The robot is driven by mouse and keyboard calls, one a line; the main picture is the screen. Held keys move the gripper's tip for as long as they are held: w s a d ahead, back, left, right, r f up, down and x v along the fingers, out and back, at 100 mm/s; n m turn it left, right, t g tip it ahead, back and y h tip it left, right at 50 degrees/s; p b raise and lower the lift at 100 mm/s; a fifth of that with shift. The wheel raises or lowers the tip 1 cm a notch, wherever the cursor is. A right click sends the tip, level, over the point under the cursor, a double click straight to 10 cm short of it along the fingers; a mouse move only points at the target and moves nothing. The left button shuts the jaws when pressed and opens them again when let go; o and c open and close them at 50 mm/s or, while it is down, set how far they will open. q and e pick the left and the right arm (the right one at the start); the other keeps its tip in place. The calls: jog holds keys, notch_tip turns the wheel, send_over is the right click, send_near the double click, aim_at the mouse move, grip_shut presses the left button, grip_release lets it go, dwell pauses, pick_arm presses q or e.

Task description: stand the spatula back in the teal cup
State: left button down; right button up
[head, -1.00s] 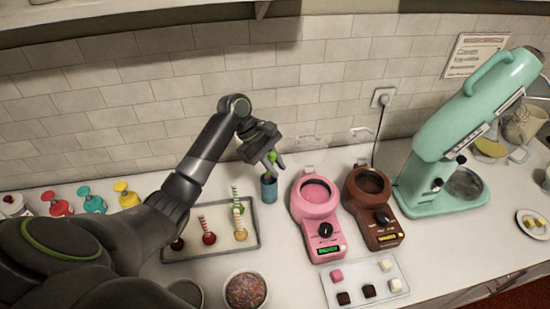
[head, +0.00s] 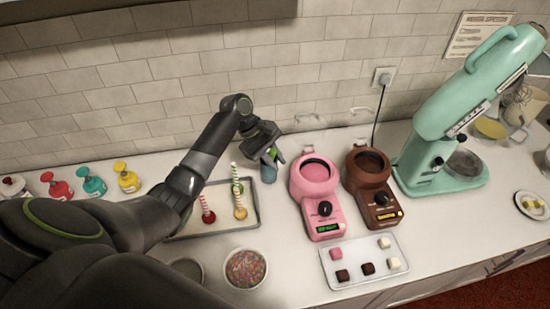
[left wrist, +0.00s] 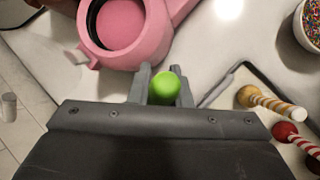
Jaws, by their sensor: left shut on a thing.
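My left gripper (head: 275,157) is at the teal cup (head: 269,174), close over its rim. It is shut on the green spatula (head: 272,151), of which only a small green part shows beside the fingers. In the left wrist view the rounded green end of the spatula (left wrist: 166,86) sits between the two fingers. The cup stands on the counter and the gripper partly covers its top. The spatula's lower part is hidden, so I cannot tell how deep it sits in the cup. My right gripper is not in view.
A pink melting pot (head: 316,176) stands just right of the cup, with a brown one (head: 368,176) beyond it. A tray (head: 188,231) with several cake pops lies to the left. The tiled wall is close behind. A sprinkle bowl (head: 245,268) stands in front.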

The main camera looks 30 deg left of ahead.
pick_arm(q)
jog(key=shift+s+a+f, duration=0.1)
jog(key=shift+s+f, duration=0.15)
jog(key=shift+f, duration=0.35)
jog(key=c, duration=1.6)
grip_release()
jog(key=o, duration=0.3)
jog(key=shift+w+a, duration=0.2)
jog(key=shift+w, duration=0.2)
jog(key=shift+o, duration=0.2)
jog(key=shift+s+a+r, duration=0.1)
jog(key=shift+s+r, duration=0.05)
jog(key=shift+r, duration=0.3)
jog(key=w+b+v, duration=0.1)
jog(key=b+v, duration=0.3)
jog(key=v, duration=1.2)
jog(key=shift+s+r, duration=0.2)
jog(key=shift+s, duration=0.05)
jog(key=shift+a, duration=0.15)
